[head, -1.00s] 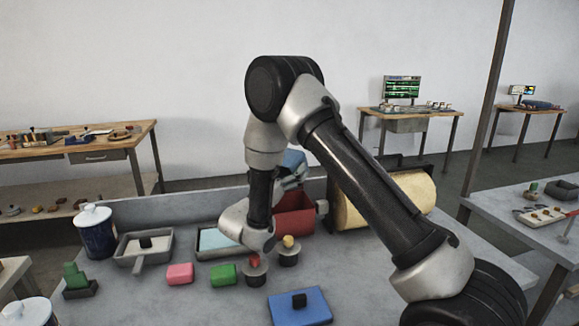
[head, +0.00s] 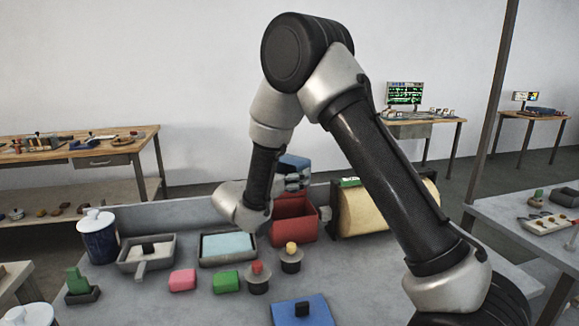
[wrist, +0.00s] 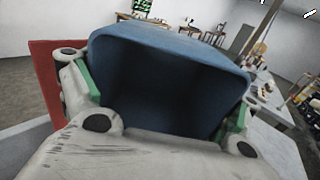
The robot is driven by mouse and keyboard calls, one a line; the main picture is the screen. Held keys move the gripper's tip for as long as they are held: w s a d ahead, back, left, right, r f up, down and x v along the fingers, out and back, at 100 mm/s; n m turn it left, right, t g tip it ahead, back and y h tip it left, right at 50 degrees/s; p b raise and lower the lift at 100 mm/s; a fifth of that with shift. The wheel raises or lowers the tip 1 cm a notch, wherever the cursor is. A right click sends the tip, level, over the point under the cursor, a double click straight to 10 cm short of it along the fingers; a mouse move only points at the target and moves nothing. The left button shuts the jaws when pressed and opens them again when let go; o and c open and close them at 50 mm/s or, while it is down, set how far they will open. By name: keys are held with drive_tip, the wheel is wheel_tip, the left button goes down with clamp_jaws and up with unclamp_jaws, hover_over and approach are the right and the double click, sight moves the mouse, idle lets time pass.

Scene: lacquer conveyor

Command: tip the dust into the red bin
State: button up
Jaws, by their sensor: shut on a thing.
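The red bin (head: 296,222) stands at the back of the grey table, left of the cream roller. My gripper (head: 297,181) is over the bin's back part in the head view, mostly hidden behind my wrist. It is shut on a blue scoop-like dustpan (head: 293,162), which sits above the bin. In the wrist view the dustpan (wrist: 170,65) fills the middle between the fingers, its hollow dark and facing the camera. I cannot make out any dust. A red edge of the bin (wrist: 45,85) shows at left in the wrist view.
The cream roller (head: 385,210) stands right of the bin. A tray with a pale blue sheet (head: 228,262), a grey pan (head: 130,262), a blue lidded jar (head: 98,240), two stamps, pink and green blocks and a blue plate (head: 285,318) lie in front and left.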

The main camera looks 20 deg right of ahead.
drive_tip(key=g+y, duration=0.3)
drive_tip(key=y, duration=0.1)
drive_tip(key=shift+r, duration=0.1)
drive_tip(key=g+y, duration=0.2)
drive_tip(key=y, duration=0.1)
drive_tip(key=shift+w+g, duration=0.15)
drive_tip(key=shift+g, duration=0.25)
drive_tip(key=g+y, duration=0.2)
drive_tip(key=r+g+y, duration=0.1)
drive_tip(key=y, duration=0.2)
drive_tip(key=shift+r+g, duration=0.1)
drive_tip(key=shift+g, duration=0.3)
drive_tip(key=shift+r+g+y, duration=0.2)
drive_tip(key=shift+g+y, duration=0.5)
drive_tip(key=shift+y, duration=0.3)
